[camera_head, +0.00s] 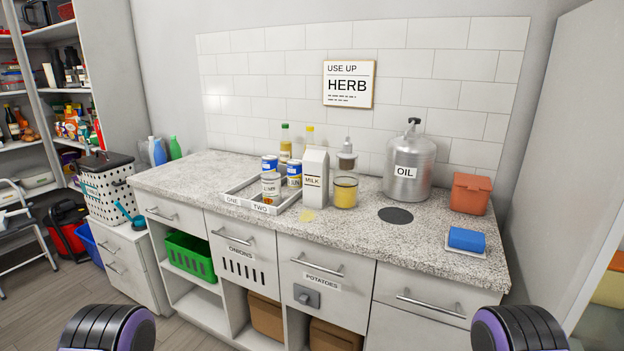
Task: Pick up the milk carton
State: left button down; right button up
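The milk carton (315,177) is white with a gabled top and the word MILK on its front. It stands upright on the speckled countertop (366,228), near the middle of the head view. A glass with yellow content (345,193) stands close to its right. The carton's front is clear to see. Only rounded black and purple parts of my arms show at the bottom left and bottom right edges. Neither gripper can be seen.
The divided tray (240,197) holds several cans. Bottles (285,142) stand behind it. A metal OIL canister (409,166), an orange container (470,193) and a blue sponge (467,239) stand to the right. The counter's front edge is mostly clear.

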aim_at(316, 159)
jog(key=u, duration=0.3)
jog(key=k, duration=0.4)
jog(key=u, duration=0.75)
jog(key=i, duration=1.05)
jog(key=z, duration=0.75)
